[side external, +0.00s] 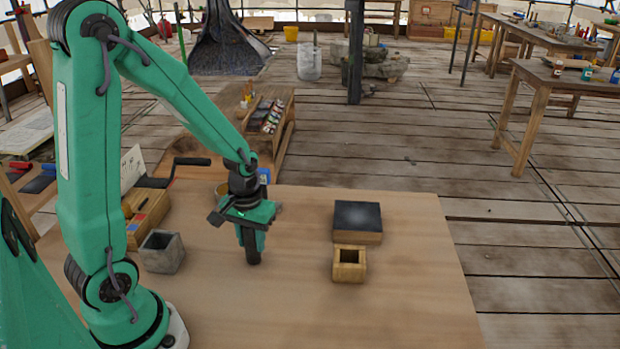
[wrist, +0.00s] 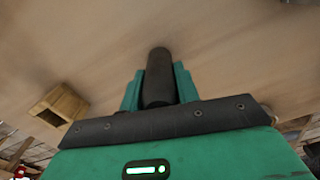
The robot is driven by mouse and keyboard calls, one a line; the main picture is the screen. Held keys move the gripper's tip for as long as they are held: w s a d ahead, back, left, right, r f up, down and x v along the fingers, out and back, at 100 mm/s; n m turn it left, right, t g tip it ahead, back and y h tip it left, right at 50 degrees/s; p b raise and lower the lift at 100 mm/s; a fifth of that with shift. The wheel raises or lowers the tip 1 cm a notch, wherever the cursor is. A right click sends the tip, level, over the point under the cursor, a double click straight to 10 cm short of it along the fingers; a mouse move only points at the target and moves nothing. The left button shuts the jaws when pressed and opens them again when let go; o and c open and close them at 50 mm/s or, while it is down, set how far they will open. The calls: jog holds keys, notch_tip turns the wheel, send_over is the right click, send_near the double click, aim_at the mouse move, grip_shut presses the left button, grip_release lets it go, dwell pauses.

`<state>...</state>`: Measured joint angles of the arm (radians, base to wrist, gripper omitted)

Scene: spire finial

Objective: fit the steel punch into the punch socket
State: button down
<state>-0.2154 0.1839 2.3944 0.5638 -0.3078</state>
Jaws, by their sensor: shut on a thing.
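The steel punch (side external: 253,248) is a dark, upright cylinder. My gripper (side external: 251,232) is shut on it, and its lower end points down close to the table top. I cannot tell whether it touches the table. In the wrist view the punch (wrist: 158,75) sits between the two green fingers of my gripper (wrist: 158,90). A small wooden block with a square opening (side external: 349,272), which looks like the punch socket, stands to the right of the punch, apart from it. It also shows at the left of the wrist view (wrist: 68,104). The opening looks empty.
A wooden block with a black top (side external: 357,222) stands just behind the socket. A grey square-mouthed box (side external: 162,255) stands left of my gripper. A wooden rack of bottles (side external: 268,118) is behind. The table top (side external: 400,300) is clear at front and right.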

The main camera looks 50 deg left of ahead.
jog(key=shift+r, duration=0.15)
jog(key=shift+r, duration=1.05)
jog(key=shift+w+r, duration=0.1)
jog(key=shift+r, duration=0.85)
jog(key=s+d+r, duration=0.4)
jog(key=d+r, duration=0.2)
jog(key=d, duration=0.5)
jog(key=shift+r, duration=0.35)
jog(key=shift+w+d, duration=0.1)
jog(key=shift+w, duration=0.05)
jog(key=w+d+r, duration=0.1)
jog(key=w+d, duration=0.9)
jog(key=d, duration=0.3)
jog(key=shift+w+d+r, duration=0.15)
jog(key=shift+d+r, duration=0.1)
